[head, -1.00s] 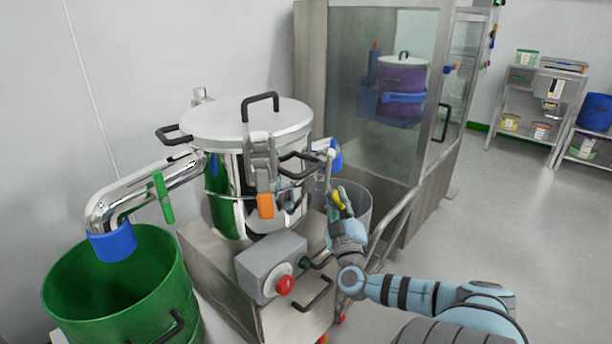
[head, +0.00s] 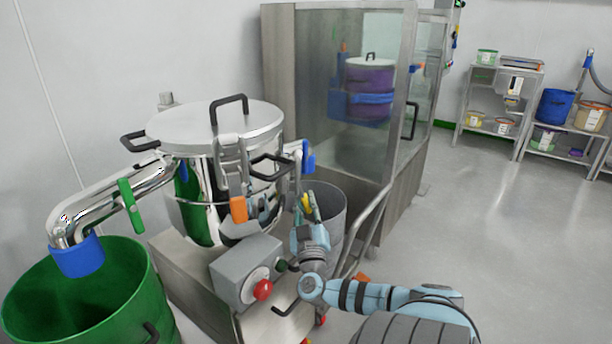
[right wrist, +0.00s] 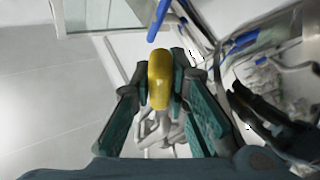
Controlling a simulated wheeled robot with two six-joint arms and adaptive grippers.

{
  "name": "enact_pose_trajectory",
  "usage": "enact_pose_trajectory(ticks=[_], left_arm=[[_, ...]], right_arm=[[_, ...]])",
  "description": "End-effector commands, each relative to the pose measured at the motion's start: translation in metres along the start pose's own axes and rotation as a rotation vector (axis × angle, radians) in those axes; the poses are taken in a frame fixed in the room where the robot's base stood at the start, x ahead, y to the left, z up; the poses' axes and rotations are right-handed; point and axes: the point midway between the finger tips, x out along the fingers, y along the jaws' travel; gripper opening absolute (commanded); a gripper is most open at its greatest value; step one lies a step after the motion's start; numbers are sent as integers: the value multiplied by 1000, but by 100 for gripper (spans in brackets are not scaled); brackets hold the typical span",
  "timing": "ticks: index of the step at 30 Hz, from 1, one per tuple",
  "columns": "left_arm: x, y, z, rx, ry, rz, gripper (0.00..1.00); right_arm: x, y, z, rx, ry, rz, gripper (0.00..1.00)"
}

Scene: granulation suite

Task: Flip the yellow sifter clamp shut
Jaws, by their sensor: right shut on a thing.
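The yellow sifter clamp (right wrist: 160,78) shows in the right wrist view as a yellow handle between the two fingers of my right gripper (right wrist: 161,85). The fingers are shut on it. In the head view the clamp's yellow handle (head: 306,203) shows at the right side of the shiny sifter (head: 195,185), and my right gripper (head: 308,212) is around it. The clamp's metal part is partly hidden by the fingers. An orange-handled clamp (head: 238,208) hangs on the sifter's front. My left gripper is not in view.
A grey control box with a red button (head: 263,289) sits below the sifter. A grey bin (head: 330,215) stands behind my right gripper. A green drum (head: 110,300) stands front left. A glass-walled cabinet (head: 275,80) is behind. Open floor lies to the right.

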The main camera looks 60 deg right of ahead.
Motion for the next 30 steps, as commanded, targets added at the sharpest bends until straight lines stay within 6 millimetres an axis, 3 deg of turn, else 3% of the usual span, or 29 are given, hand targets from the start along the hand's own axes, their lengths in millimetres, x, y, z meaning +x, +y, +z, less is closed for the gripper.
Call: enact_pose_trajectory(ticks=[1,2,5,14,17,27,30], left_arm=[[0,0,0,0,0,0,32],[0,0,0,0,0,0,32],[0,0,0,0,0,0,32],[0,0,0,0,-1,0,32],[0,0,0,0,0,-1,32],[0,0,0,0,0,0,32],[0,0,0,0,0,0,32]], right_arm=[[0,1,1,0,-4,2,0],[0,0,1,0,-4,2,18],[0,0,1,0,-3,1,34],[-1,-1,0,0,-2,-1,35],[-10,-1,1,1,-4,-2,35],[-97,0,2,1,-7,-1,35],[-113,0,1,1,-5,-1,35]])
